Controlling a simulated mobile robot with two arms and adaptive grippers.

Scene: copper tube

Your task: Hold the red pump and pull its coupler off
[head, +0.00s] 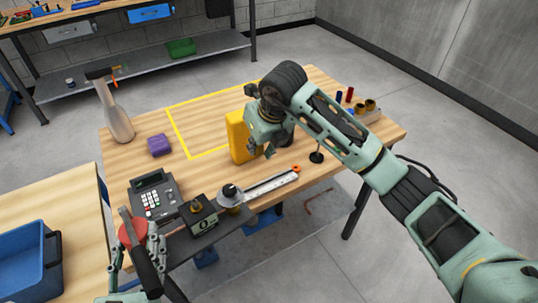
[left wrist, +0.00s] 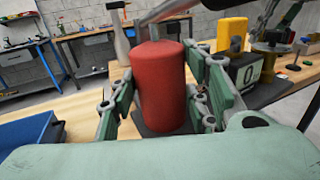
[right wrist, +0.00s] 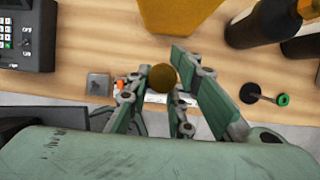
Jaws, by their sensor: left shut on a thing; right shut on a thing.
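The red pump (head: 130,233) is upright at the lower left of the head view, and it fills the middle of the left wrist view (left wrist: 160,85). A grey lever or handle (left wrist: 165,10) crosses its top. My left gripper (left wrist: 162,100) is shut around the pump body, one finger on each side. My right gripper (head: 268,148) is well away from the pump, beside the yellow block. In the right wrist view a small round brass-coloured piece (right wrist: 162,77), apparently the coupler, sits between its fingers. In the head view that piece is hidden by the gripper.
The yellow block (head: 237,138) stands close to my right gripper. A black box with a display (head: 200,217), a keypad device (head: 153,196) and a pale rail (head: 271,185) lie near the front edge. A taped yellow outline (head: 172,112) encloses mostly clear tabletop.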

